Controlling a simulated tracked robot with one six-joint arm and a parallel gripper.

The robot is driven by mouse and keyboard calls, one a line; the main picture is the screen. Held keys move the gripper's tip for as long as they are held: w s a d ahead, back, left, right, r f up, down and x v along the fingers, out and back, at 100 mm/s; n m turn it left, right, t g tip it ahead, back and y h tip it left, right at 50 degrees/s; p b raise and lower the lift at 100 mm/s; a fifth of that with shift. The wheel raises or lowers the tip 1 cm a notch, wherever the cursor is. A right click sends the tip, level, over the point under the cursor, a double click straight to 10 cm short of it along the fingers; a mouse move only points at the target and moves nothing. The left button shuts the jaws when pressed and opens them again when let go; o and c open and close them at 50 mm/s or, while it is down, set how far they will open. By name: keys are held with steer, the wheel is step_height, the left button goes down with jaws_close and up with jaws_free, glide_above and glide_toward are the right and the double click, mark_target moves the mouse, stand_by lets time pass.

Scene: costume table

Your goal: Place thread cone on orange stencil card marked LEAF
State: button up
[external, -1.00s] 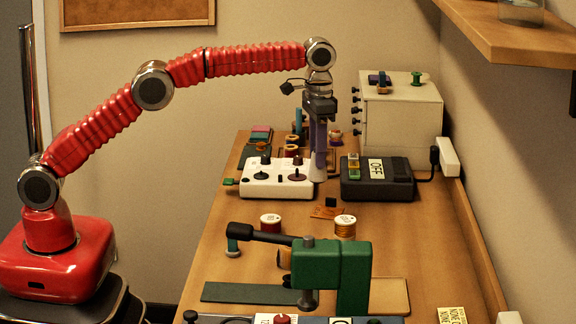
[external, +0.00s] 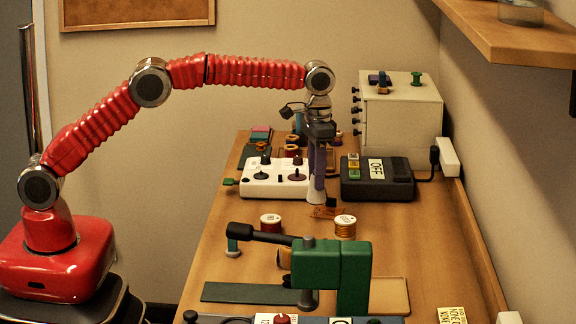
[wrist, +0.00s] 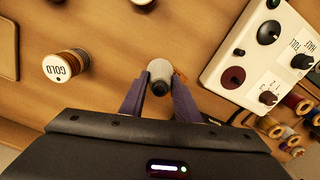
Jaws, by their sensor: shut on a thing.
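My gripper (external: 318,172) points down with its purple fingers shut on the thread cone (external: 316,195), a pale cone that widens at its base. In the wrist view the cone (wrist: 160,70) sits between the two fingertips (wrist: 158,88), with its dark top facing the camera. The orange stencil card (external: 328,213) lies on the table just below and right of the cone in the external view, partly hidden by it. Only a sliver of orange shows beside the cone in the wrist view. I cannot read LEAF or tell whether the cone touches the card.
A white control box (external: 262,187) stands behind-left, and a black box marked OFF (external: 378,185) stands to the right. A red spool (external: 270,223) and a gold spool (external: 345,228) stand nearer the camera. A green machine (external: 335,270) is in front, with its dark arm reaching left.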

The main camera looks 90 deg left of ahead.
steer(key=shift+f, duration=0.15)
steer(key=shift+f, duration=1.85)
steer(key=shift+f, duration=0.1)
steer(key=o, duration=1.1)
steer(key=shift+c, duration=0.2)
step_height(320, 180, up, 11)
steer(key=shift+r, duration=0.6)
